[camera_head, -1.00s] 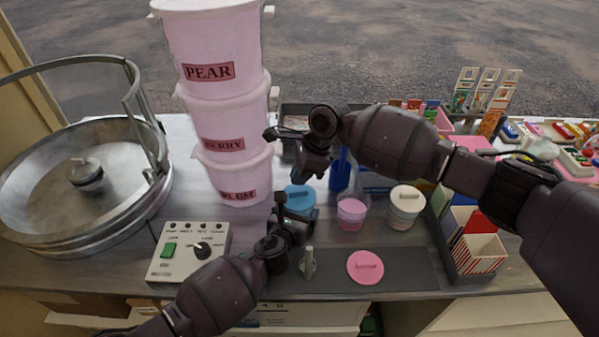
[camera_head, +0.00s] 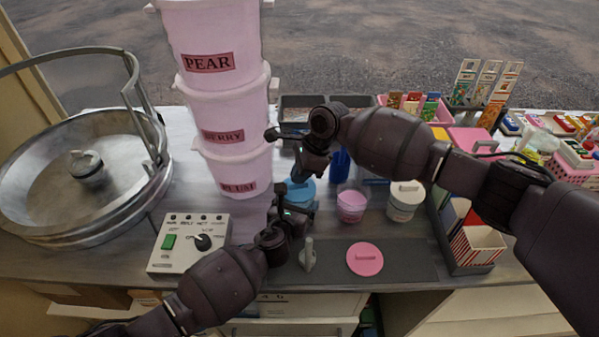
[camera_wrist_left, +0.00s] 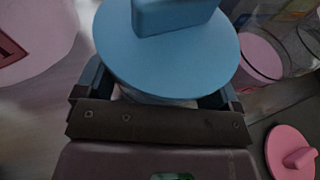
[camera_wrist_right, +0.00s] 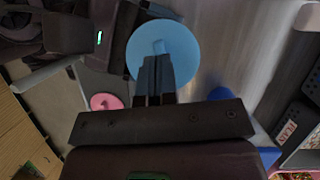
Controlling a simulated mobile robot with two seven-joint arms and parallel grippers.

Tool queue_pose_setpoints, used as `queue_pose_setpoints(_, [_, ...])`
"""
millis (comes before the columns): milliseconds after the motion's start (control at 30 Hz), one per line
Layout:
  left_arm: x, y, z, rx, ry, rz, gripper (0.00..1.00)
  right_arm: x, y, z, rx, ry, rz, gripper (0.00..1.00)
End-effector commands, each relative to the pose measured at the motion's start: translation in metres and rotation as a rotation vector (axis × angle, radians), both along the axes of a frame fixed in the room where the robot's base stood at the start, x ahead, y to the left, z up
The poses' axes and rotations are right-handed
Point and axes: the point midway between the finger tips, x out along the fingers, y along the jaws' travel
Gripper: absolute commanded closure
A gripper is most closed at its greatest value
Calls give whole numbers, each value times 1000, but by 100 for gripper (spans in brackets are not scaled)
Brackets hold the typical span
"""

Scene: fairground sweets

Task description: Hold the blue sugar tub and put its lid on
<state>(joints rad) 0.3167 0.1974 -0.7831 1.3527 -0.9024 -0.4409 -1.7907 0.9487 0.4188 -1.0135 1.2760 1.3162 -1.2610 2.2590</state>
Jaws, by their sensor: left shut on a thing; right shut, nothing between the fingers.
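The blue lid (camera_wrist_left: 165,50) sits on top of the blue sugar tub, and the lid's raised grip (camera_wrist_left: 172,14) shows in the left wrist view. The tub's body is mostly hidden under the lid and between my left fingers. My left gripper (camera_head: 290,208) is shut on the tub from the front. My right gripper (camera_head: 302,172) is shut and empty, pointing down over the lid. In the right wrist view its closed fingertips (camera_wrist_right: 156,72) overlap the blue lid (camera_wrist_right: 178,45) near its grip; I cannot tell whether they touch.
A pink tub (camera_head: 351,205) and a white-lidded tub (camera_head: 405,203) stand to the right. A pink lid (camera_head: 365,259) lies on the dark mat (camera_head: 405,265) beside a small grey peg (camera_head: 308,254). Tall stacked pink buckets (camera_head: 228,140) and a control box (camera_head: 188,243) stand left.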

Motion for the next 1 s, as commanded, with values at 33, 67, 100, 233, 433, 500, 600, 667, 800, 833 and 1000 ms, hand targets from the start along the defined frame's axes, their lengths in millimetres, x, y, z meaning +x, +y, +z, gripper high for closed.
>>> queue_pose_setpoints(33, [1,-1,3,-2,-5,-2,28,0,0,0,0,0,0,100])
queue_pose_setpoints(67, [1,-1,3,-2,-5,-2,28,0,0,0,0,0,0,100])
queue_pose_setpoints(100, [1,-1,3,-2,-5,-2,28,0,0,0,0,0,0,100])
queue_pose_setpoints(233, [1,-1,3,-2,-5,-2,28,0,0,2,0,0,0,100])
queue_pose_setpoints(433, [1,-1,3,-2,-5,-2,28,0,0,20,0,0,1,100])
queue_pose_setpoints(500, [1,-1,3,-2,-5,-2,28,0,0,27,1,-1,0,100])
queue_pose_setpoints(600, [1,-1,3,-2,-5,-2,28,0,0,38,0,0,0,100])
queue_pose_setpoints(667, [1,-1,3,-2,-5,-2,28,0,0,44,0,-1,0,100])
queue_pose_setpoints(800, [1,-1,3,-2,-5,-1,28,0,0,52,0,0,0,100])
queue_pose_setpoints(833, [1,-1,3,-2,-5,-1,28,0,0,53,0,0,0,100])
queue_pose_setpoints(1000, [1,-1,3,-2,-5,-1,28,0,0,54,0,0,0,100])
